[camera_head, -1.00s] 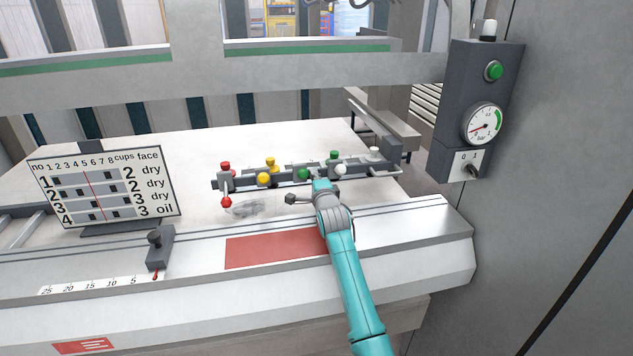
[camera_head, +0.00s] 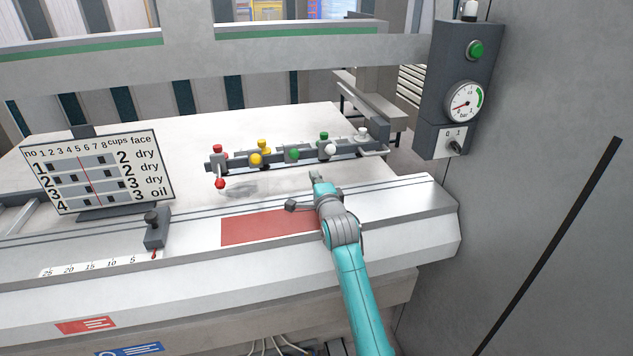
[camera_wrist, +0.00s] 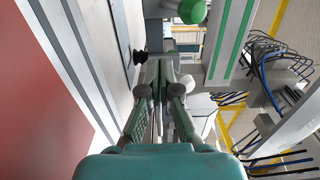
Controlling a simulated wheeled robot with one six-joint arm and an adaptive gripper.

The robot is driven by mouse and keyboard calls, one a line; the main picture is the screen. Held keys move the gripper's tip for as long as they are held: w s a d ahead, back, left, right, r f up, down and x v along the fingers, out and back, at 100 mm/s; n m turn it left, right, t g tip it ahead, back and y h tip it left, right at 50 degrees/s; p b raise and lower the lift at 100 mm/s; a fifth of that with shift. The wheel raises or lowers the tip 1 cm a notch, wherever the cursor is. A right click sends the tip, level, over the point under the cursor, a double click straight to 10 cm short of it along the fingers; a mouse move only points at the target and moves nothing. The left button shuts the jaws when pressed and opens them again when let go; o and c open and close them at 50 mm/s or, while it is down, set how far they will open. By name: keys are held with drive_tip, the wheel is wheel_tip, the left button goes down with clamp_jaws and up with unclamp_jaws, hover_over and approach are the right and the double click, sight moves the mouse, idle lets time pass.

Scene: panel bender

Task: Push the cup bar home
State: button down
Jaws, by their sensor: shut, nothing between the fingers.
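The cup bar (camera_head: 275,158) is a dark rail lying across the pale table, with red, yellow, green and white knobs along it. Its right end lies by a grey bracket (camera_head: 375,133); I cannot tell whether it is fully seated there. My gripper (camera_head: 314,176) is shut and empty. It is on the near side of the bar, below the green and white knobs, with a small gap between. In the wrist view my closed fingers (camera_wrist: 158,72) point towards the bar, where a green knob (camera_wrist: 191,11) and a black cup (camera_wrist: 138,56) show.
A chart board (camera_head: 100,172) stands at the left, beside a dark stop block (camera_head: 156,230) on a scale. A red pad (camera_head: 265,228) lies in front of the bar. A control box with gauge (camera_head: 464,102) is at the right. A beam crosses behind.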

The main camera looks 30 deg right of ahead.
drive_tip(key=shift+s+a, duration=0.15)
drive_tip(key=shift+s, duration=0.35)
drive_tip(key=c, duration=1.6)
unclamp_jaws()
drive_tip(key=shift+s, duration=0.2)
drive_tip(key=shift+c, duration=0.2)
drive_tip(key=o, duration=0.5)
drive_tip(key=shift+m+g, duration=0.3)
drive_tip(key=shift+g, duration=0.6)
drive_tip(key=d, duration=0.4)
drive_tip(key=s+d, duration=0.1)
drive_tip(key=d, duration=0.3)
drive_tip(key=s+d, duration=0.1)
drive_tip(key=d, duration=0.3)
drive_tip(key=shift+s+d+r, duration=0.15)
drive_tip(key=shift+s+d, duration=0.05)
drive_tip(key=shift+d, duration=0.2)
drive_tip(key=shift+c, duration=0.2)
approach(378, 154)
drive_tip(key=shift+g+y, duration=0.3)
drive_tip(key=shift+y, duration=0.1)
drive_tip(key=x, duration=0.9)
drive_tip(key=shift+w+d+r, duration=0.2)
drive_tip(key=shift+w+d, duration=0.05)
drive_tip(key=shift+d, duration=0.05)
clamp_jaws()
